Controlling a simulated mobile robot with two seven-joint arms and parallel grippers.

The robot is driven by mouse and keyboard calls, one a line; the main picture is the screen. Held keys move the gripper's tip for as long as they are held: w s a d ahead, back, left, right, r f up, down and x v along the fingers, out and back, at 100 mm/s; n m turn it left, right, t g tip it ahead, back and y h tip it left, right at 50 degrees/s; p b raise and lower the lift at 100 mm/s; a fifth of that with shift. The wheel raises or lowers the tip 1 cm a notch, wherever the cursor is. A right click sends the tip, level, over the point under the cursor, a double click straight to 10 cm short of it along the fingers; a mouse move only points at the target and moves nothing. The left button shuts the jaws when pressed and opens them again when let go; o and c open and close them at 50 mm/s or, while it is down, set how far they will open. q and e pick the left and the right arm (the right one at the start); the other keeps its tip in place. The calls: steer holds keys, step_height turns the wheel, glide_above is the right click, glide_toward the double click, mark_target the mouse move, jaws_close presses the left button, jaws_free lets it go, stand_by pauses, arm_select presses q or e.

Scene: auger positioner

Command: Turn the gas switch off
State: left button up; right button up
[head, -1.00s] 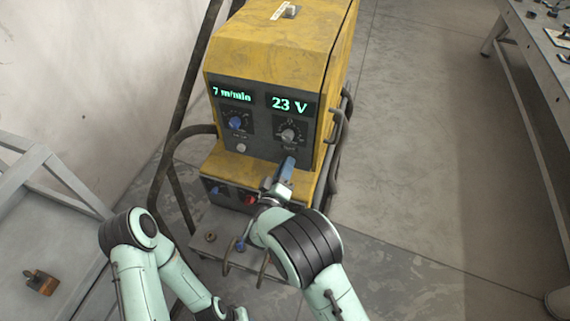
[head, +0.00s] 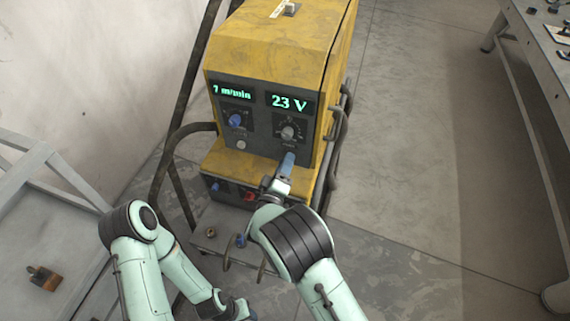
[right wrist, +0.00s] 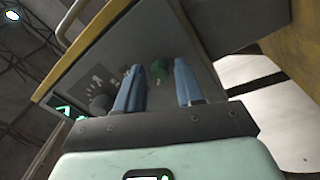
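The yellow welding machine (head: 262,60) stands upright with its dark front panel facing me. My right gripper (head: 288,160) is at the panel, below the grey voltage knob (head: 287,132). In the right wrist view its two blue fingers (right wrist: 158,68) are spread apart.
A blue knob (head: 236,121) and a pale button (head: 241,145) sit left on the panel. A red part (head: 250,196) is on the lower ledge. A dark tube frame (head: 168,165) flanks the machine. Tables stand far left and right; the right floor (head: 410,150) is clear.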

steer(key=shift+o, duration=0.2)
arm_select(q)
steer(key=s+f+b, duration=0.2)
steer(key=f, duration=0.1)
steer(key=shift+f+b, duration=0.15)
steer(key=shift+b, duration=0.2)
arm_select(e)
steer(key=v, duration=1.3)
steer(key=shift+s, duration=0.25)
